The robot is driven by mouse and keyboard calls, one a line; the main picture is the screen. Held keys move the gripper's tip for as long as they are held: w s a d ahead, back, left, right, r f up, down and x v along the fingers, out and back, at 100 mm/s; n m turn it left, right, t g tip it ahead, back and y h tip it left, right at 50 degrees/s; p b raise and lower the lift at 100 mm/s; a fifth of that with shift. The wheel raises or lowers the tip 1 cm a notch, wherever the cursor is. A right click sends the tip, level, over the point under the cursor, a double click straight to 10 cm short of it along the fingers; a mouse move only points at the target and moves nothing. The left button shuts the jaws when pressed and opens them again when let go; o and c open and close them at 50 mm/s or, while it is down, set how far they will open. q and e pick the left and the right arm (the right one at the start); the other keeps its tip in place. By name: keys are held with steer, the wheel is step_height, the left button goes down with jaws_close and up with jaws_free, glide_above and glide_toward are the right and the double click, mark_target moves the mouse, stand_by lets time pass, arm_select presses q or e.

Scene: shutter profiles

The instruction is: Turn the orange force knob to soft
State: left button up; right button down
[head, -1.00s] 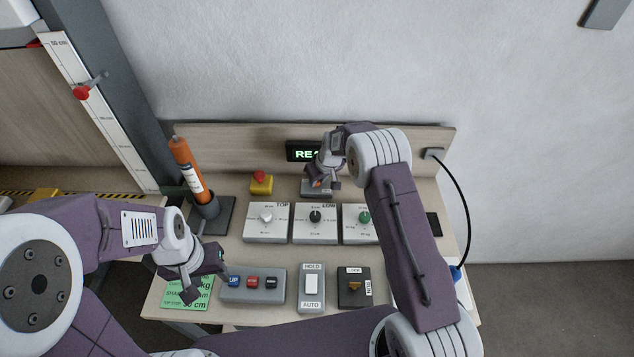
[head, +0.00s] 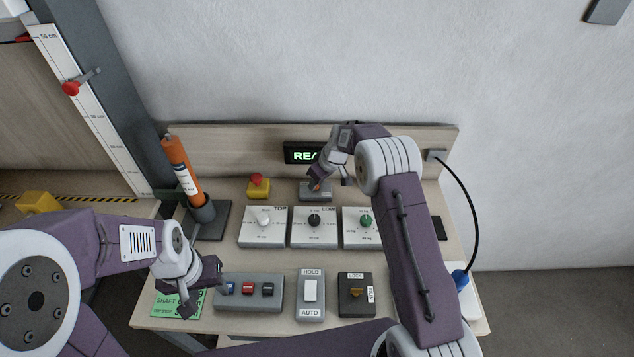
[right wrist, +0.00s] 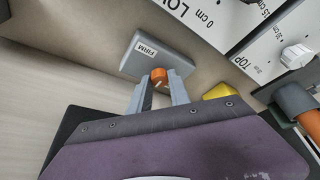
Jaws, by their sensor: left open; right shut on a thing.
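The orange force knob (right wrist: 158,75) sits on a small grey box (right wrist: 160,50) with a label reading FIRM in the right wrist view. In the head view the grey box (head: 322,196) stands at the back of the bench, below the display, partly covered by my right gripper. My right gripper (right wrist: 160,88) is shut on the orange knob, a fingertip on each side of it. In the head view my right gripper (head: 318,183) hides most of the knob. My left gripper (head: 203,297) is open and empty above the green note at the front left.
Three grey dial boxes stand in a row, the middle one (head: 314,228) with a black knob. A button box (head: 250,292), a HOLD/AUTO switch (head: 310,293) and a LOCK switch (head: 356,294) line the front. A yellow emergency stop (head: 258,188) and orange cylinder (head: 182,170) stand at left.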

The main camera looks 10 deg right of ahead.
steer(key=c, duration=1.2)
jaws_free()
arm_select(q)
steer(key=shift+f, duration=0.15)
arm_select(e)
steer(key=shift+s+d+r, duration=0.1)
steer(key=shift+d+r, duration=0.05)
steer(key=shift+r, duration=0.25)
arm_select(q)
steer(key=shift+f+b, duration=0.55)
steer(key=shift+b, duration=0.15)
arm_select(e)
steer(key=v, duration=0.8)
steer(key=shift+s+r, duration=0.1)
